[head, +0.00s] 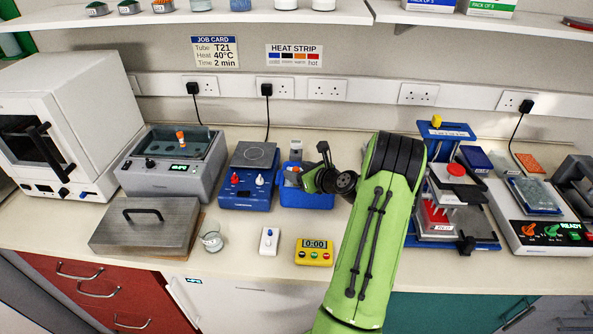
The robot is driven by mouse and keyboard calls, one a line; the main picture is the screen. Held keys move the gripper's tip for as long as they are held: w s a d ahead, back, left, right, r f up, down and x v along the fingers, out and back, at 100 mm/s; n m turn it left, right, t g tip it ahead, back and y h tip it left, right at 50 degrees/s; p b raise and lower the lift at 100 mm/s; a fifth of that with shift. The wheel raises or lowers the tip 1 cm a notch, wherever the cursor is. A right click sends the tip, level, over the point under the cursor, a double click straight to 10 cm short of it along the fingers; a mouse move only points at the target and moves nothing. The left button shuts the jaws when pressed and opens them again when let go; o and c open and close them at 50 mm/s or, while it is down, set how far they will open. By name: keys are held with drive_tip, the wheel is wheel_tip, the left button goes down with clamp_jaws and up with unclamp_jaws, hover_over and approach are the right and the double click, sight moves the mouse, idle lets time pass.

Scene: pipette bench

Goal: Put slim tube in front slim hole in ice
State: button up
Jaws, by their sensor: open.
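The blue ice box (306,200) stands at the middle of the bench, behind the yellow timer. My gripper (309,172) is over its right side, reaching in from the right, open. Its fingers cover much of the box's inside, so the holes cannot be made out. A small orange spot (294,169) shows in the box beside the fingers; I cannot tell whether it is a tube cap. A tube with an orange cap (180,135) stands upright in the grey water bath (164,180) at the left, well apart from my gripper. I cannot tell which tube is the slim one.
A blue hotplate (247,190) stands directly left of the ice box. A glass beaker (211,241), a white switch box (269,241) and the yellow timer (314,252) stand in front. A blue-framed press (452,195) stands right of my arm. A shelf (200,18) runs above.

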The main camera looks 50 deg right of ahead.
drive_tip(key=v, duration=1.4)
drive_tip(key=shift+s, duration=0.25)
drive_tip(key=shift+a+r, duration=0.1)
drive_tip(key=w+a+r+n+g+y, duration=0.2)
drive_tip(key=a+r+n+g, duration=0.1)
drive_tip(key=a+n, duration=0.85)
drive_tip(key=w+a+r+n+g+y, duration=0.2)
drive_tip(key=w+a+r+n+g, duration=0.1)
drive_tip(key=a+n, duration=0.85)
drive_tip(key=s+a+r+n+g+h, duration=0.1)
drive_tip(key=s+a+r+n, duration=0.3)
drive_tip(key=s+a+n, duration=0.7)
drive_tip(key=s+n+h, duration=0.1)
drive_tip(key=s+n, duration=0.2)
drive_tip(key=s, duration=0.1)
drive_tip(key=shift+g, duration=0.4)
drive_tip(key=shift+a, duration=0.15)
drive_tip(key=shift+c, duration=0.2)
